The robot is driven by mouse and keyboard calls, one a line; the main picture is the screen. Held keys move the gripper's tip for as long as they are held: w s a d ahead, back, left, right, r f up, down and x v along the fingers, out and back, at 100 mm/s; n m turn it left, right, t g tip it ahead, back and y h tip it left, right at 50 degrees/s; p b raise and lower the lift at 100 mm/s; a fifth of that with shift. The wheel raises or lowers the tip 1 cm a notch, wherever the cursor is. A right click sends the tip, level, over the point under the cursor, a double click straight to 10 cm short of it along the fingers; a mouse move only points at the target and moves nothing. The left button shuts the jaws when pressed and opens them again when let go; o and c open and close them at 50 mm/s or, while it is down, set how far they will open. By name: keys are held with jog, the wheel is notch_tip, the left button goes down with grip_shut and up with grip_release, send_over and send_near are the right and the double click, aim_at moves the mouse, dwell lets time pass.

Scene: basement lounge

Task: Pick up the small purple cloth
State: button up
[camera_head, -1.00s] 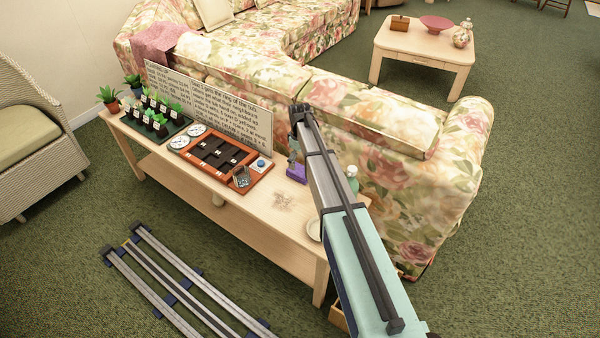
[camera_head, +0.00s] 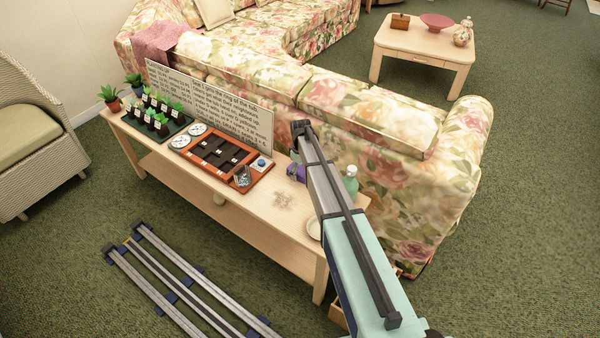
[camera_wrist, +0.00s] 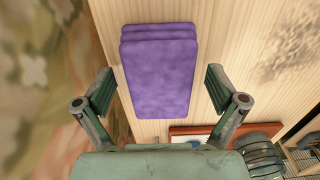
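The small purple cloth (camera_wrist: 160,75) lies folded in a few layers on the pale wooden table in the wrist view. In the head view the cloth (camera_head: 297,172) is a small purple patch near the table's back edge, partly hidden by my arm. My gripper (camera_wrist: 160,90) is open in the wrist view, one finger on each side of the cloth's near part. The fingers look apart from the cloth, and I cannot tell their exact height above it. In the head view my gripper is mostly hidden behind my arm.
On the narrow table (camera_head: 255,205) stand an orange-brown tray (camera_head: 262,178), a text board (camera_head: 215,105), potted plants (camera_head: 110,98), a green bottle (camera_head: 350,182) and a white dish (camera_head: 314,228). The floral sofa (camera_head: 390,190) is close behind the table. A patch left of the dish is clear.

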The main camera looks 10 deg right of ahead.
aim_at(301, 169)
jog(key=c, duration=0.9)
jog(key=shift+r, duration=0.1)
notch_tip(301, 169, up, 20)
jog(key=shift+f+b, duration=0.1)
jog(key=shift+b, duration=1)
